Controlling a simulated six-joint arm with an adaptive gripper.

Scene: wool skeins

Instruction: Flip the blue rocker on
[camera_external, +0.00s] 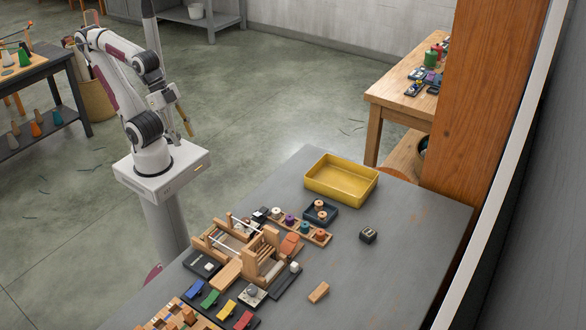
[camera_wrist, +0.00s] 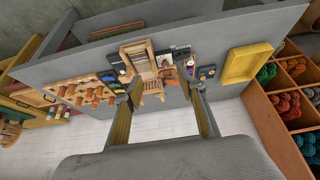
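The blue rocker (camera_external: 195,289) sits on a dark base near the front of the grey table in the external view, leftmost in a row of coloured rockers. Which way it is tipped is too small to tell. In the wrist view, small coloured patches lie just left of the left finger, and I cannot clearly pick out the blue one. My gripper (camera_external: 187,127) hangs high beside my arm's base, well away from the rocker. In the wrist view my gripper (camera_wrist: 163,93) has its two fingers wide apart, with nothing held between them.
Green (camera_external: 210,298), yellow (camera_external: 227,310) and red (camera_external: 243,320) rockers stand beside the blue one. A wooden loom-like frame (camera_external: 262,256) rises just behind them. A pegged wooden rack (camera_external: 172,316) is at the front left. A yellow tray (camera_external: 341,181) stands at the back. The table's right side is mostly clear.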

